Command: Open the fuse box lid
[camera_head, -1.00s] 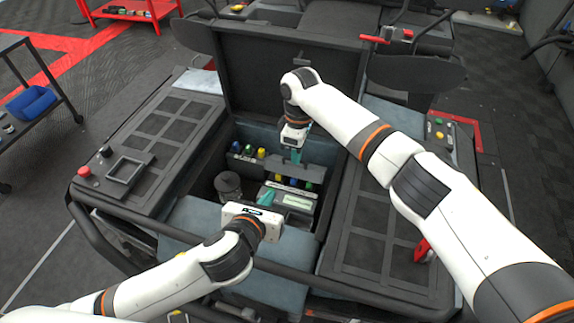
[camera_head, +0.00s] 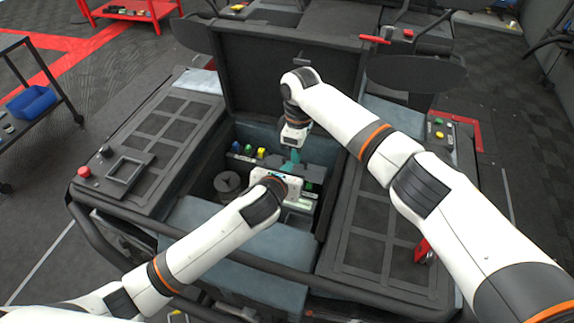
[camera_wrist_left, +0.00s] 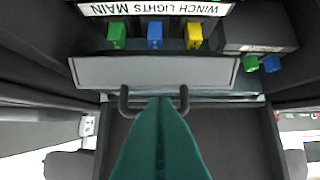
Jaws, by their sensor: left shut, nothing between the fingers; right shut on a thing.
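In the left wrist view a grey panel (camera_wrist_left: 90,72) with a black handle (camera_wrist_left: 184,97) lies beside green, blue and yellow fuses (camera_wrist_left: 155,35) and an upside-down label (camera_wrist_left: 155,8). My right gripper (camera_head: 293,156) is shut at the lid's upper edge; its exact hold is partly hidden. My left gripper (camera_head: 275,182) is over the fuse box; its teal fingers (camera_wrist_left: 160,105) are shut and empty, overlapping the handle in view. Contact cannot be told.
A round dark container (camera_head: 227,184) sits left of the fuse box. The raised hood panel (camera_head: 260,80) stands behind the bay. Slotted side panels (camera_head: 165,130) flank it, and a black tube rail (camera_head: 270,265) crosses the front.

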